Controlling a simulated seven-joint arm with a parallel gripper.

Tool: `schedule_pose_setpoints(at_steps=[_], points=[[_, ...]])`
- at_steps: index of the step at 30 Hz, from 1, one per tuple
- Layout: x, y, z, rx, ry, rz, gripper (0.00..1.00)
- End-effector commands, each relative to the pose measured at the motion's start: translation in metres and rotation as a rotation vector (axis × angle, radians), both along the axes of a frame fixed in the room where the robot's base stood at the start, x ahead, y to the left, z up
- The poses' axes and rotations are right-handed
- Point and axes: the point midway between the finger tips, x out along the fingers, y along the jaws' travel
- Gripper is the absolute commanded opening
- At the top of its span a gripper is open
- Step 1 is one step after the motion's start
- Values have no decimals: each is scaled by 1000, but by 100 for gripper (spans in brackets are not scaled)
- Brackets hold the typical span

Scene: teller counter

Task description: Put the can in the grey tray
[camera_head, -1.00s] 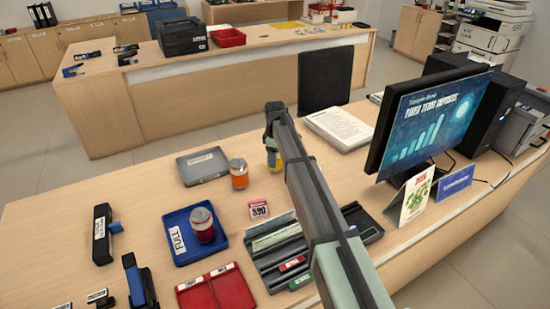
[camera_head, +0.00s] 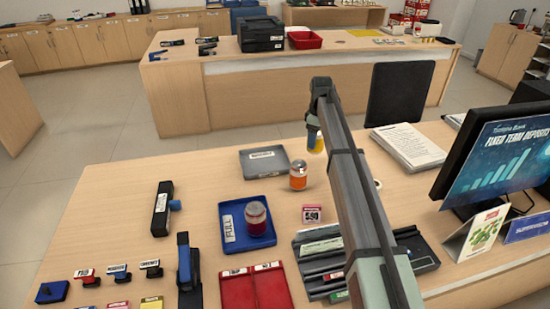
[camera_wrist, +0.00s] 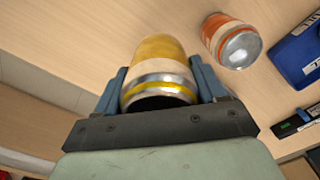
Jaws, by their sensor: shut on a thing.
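My gripper (camera_wrist: 162,92) is shut on a yellow can (camera_wrist: 160,65), with a blue finger on each side of it in the wrist view. In the head view the yellow can (camera_head: 317,143) shows only partly beside my arm. The grey tray (camera_head: 264,161) lies on the counter to the left of the held can and looks empty apart from a label. An orange can (camera_head: 298,176) stands on the counter just right of the tray's near corner. It also shows in the wrist view (camera_wrist: 225,38). I cannot tell how high the held can is above the counter.
A blue tray (camera_head: 231,240) marked FULL holds a dark red jar (camera_head: 256,217). Papers (camera_head: 408,146) and a monitor (camera_head: 500,155) stand right.

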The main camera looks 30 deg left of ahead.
Motion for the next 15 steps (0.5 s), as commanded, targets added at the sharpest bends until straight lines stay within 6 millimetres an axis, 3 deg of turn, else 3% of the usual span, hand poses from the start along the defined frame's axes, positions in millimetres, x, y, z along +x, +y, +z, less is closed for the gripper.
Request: schedule_pose_setpoints(at_steps=[1, 6, 12, 15], points=[[-3, 28, 1, 0, 0, 3, 25], [-25, 96, 3, 1, 0, -9, 25], [-50, 156, 4, 1, 0, -21, 25], [-58, 174, 4, 1, 0, -26, 25]])
